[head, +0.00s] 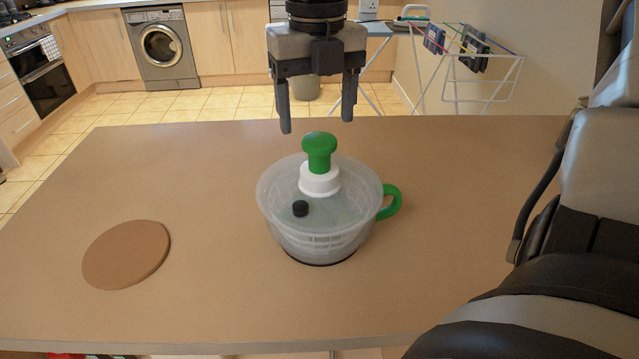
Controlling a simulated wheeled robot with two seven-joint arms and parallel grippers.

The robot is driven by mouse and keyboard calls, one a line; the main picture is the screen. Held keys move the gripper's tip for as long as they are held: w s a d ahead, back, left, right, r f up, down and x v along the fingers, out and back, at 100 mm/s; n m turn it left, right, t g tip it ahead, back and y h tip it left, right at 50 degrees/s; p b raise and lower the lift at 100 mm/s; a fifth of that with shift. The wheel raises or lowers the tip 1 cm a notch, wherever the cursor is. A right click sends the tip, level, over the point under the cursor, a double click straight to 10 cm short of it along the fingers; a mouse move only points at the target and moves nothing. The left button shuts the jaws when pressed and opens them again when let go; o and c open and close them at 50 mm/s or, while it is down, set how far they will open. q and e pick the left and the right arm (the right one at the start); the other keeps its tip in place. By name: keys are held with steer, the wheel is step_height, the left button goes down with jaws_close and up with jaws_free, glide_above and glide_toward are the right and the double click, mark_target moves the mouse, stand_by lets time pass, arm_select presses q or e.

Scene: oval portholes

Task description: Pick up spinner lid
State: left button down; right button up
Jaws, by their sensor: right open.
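The spinner lid (342,207) sits on top of a translucent salad spinner bowl (324,240) in the middle of the table. The lid has a green knob (319,147) on a white collar, and a small black button (300,208). A green handle (391,201) sticks out at the bowl's right side. My right gripper (318,117) points down, open and empty, with its fingers just above and behind the green knob in the picture. I cannot tell the exact distance between them. My left gripper is not in the head view.
A round brown board (127,254) lies on the left of the brown table (210,190). The table is otherwise clear around the bowl. My right arm fills the right edge. A drying rack (470,65) and a washing machine (161,47) stand beyond the table.

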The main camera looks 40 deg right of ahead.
mark_target(319, 138)
steer(key=f+p, duration=0.1)
steer(key=f, duration=0.3)
steer(key=shift+s+f, duration=0.1)
steer(key=shift+s, duration=0.1)
steer(key=shift+f, duration=0.6)
jaws_close()
steer(key=shift+r, duration=0.15)
